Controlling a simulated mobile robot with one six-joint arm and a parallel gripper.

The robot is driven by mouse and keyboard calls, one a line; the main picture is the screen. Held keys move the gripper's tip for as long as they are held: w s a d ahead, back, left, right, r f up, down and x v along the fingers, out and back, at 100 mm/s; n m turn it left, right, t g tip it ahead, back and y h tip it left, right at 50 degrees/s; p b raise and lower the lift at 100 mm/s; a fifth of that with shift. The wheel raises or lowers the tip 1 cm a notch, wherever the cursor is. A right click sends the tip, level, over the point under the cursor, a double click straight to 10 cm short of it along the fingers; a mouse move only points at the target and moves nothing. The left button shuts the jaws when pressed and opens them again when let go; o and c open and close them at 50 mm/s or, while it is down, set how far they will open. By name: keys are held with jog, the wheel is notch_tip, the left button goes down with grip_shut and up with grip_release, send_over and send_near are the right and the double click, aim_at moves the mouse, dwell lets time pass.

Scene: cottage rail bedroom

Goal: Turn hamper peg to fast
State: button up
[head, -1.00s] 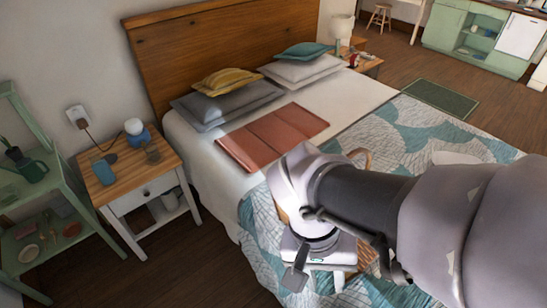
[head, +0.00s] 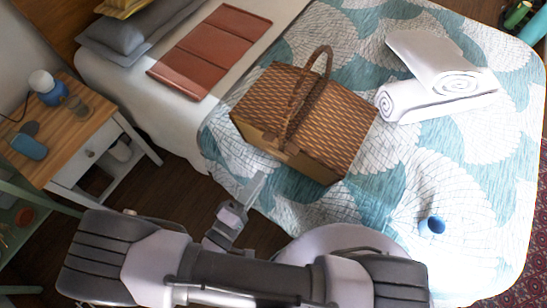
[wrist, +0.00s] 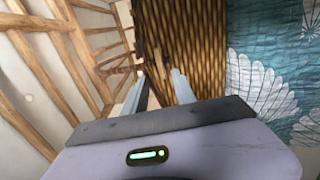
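The wicker hamper (head: 335,115) sits closed on the bed with its arched handle standing up over the lid. On its near front side is a small tan piece (head: 278,143) that may be the peg; its turn is too small to tell. My gripper (head: 256,184) is in front of and below that side, apart from the hamper in the head view. In the wrist view my gripper (wrist: 158,82) has its two fingers spread. A small wooden piece (wrist: 159,62), perhaps the peg, shows just beyond the fingertips against the wicker (wrist: 190,40). Contact cannot be told.
Rolled white towels (head: 440,75) lie right of the hamper, and a small blue cup (head: 432,225) is on the quilt (head: 385,200). A folded red-brown cloth (head: 210,50) lies beyond. The nightstand (head: 75,115) with small items stands at left. Floor shows between nightstand and bed.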

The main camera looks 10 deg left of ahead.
aim_at(277, 155)
jog(key=b+x, duration=0.1)
jog(key=x, duration=0.7)
grip_shut()
